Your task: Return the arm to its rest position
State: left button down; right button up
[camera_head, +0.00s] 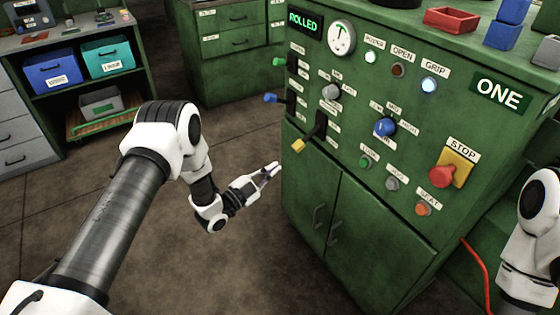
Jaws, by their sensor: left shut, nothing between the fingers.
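My left arm comes in from the lower left, bent at the elbow. Its gripper (272,170) is shut and empty, just left of the green control cabinet (345,215). The fingertips show close to the cabinet's left edge in the picture; I cannot tell whether they touch it. Part of my right arm shows at the right edge, and its gripper is out of view.
The cabinet carries a lit "ROLLED" display (304,22), a yellow-tipped lever (298,145), a blue-tipped lever (270,98) and a red stop button (441,177). A red cable (477,262) hangs at right. Shelving with a blue bin (52,72) stands back left. The floor between is clear.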

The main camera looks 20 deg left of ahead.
pick_arm(q)
jog(key=shift+w+f, duration=0.15)
jog(key=shift+f, duration=0.1)
jog(key=shift+r, duration=0.1)
jog(key=s+d+r+g+p, duration=0.1)
jog(key=s+d+r+p, duration=0.15)
jog(key=p, duration=0.25)
jog(key=s+d+f+n+g+y+p, duration=0.2)
jog(key=s+f+n+g+y, duration=0.3)
jog(key=s, duration=0.5)
jog(key=s+a+f+n+g+y, duration=0.1)
jog(key=s+a+f+n+g, duration=0.1)
jog(key=s, duration=0.7)
jog(key=s+a+f+n+g+y, duration=0.1)
jog(key=s+n+g, duration=0.3)
jog(key=s, duration=0.5)
jog(key=s+a+f+n+g+y+p, duration=0.1)
jog(key=s+a+f+n+g+y, duration=0.1)
jog(key=s+g, duration=0.3)
jog(key=s+f+n, duration=0.1)
jog(key=s, duration=0.3)
jog(key=shift+a+f+n+g, duration=0.25)
jog(key=shift+a+n+g, duration=0.05)
jog(key=shift+n, duration=0.1)
